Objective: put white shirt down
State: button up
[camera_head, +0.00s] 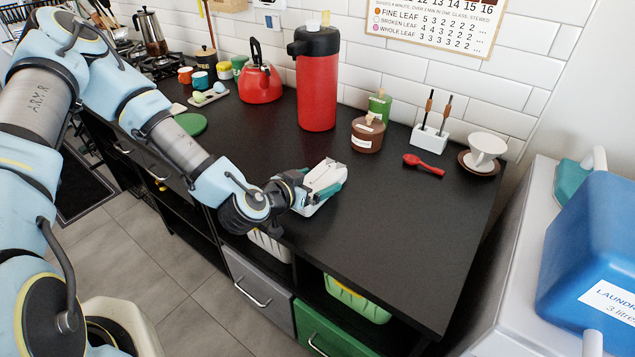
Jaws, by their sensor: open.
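My gripper (326,188) is low over the black countertop (390,240), near its front edge. Its white and teal hand is seen from above and behind. The gripper is open, though the space between its fingertips is not clear. I cannot make out a separate white shirt. Any white cloth at the hand cannot be told apart from the white of the hand itself, and what lies under the hand is hidden.
A red airpot (316,80), a red kettle (260,78) and a brown jar (367,134) stand behind my gripper. A red spoon (424,165) and a white dripper (484,150) are to the right. The counter's front right is clear. A blue laundry container (590,255) stands beyond.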

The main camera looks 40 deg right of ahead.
jog(key=shift+d, duration=0.15)
jog(key=shift+f, duration=0.1)
jog(key=c, duration=1.4)
jog(key=shift+o, duration=0.2)
